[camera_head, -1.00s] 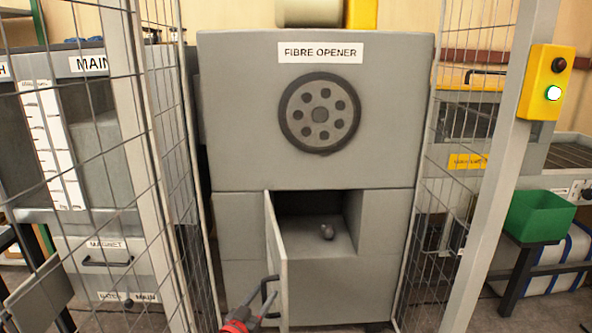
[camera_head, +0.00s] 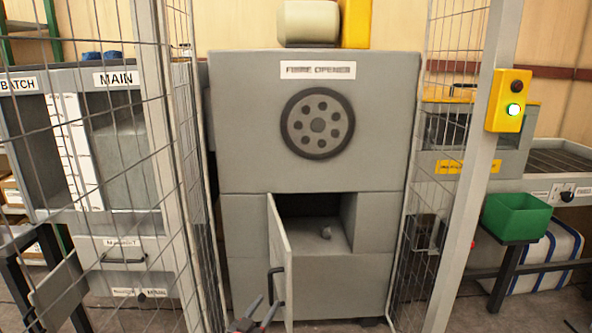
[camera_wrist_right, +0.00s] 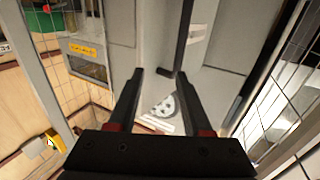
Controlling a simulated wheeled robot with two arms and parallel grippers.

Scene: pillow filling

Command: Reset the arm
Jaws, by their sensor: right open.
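My right gripper (camera_head: 262,308) shows at the bottom of the head view, in front of the open door (camera_head: 281,255) of the fibre opener (camera_head: 312,130). Its two fingers are apart and empty. In the right wrist view my right gripper (camera_wrist_right: 158,78) is also open, with nothing between the fingers. The gripper is below the door's dark handle (camera_head: 276,284) and looks apart from it. My left gripper is not in view.
Wire mesh fence panels (camera_head: 186,170) stand left and right of the machine. A yellow button box (camera_head: 508,100) is on the right post (camera_head: 470,190). A green bin (camera_head: 516,216) stands at right. The main and batch unit (camera_head: 118,180) stands at left.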

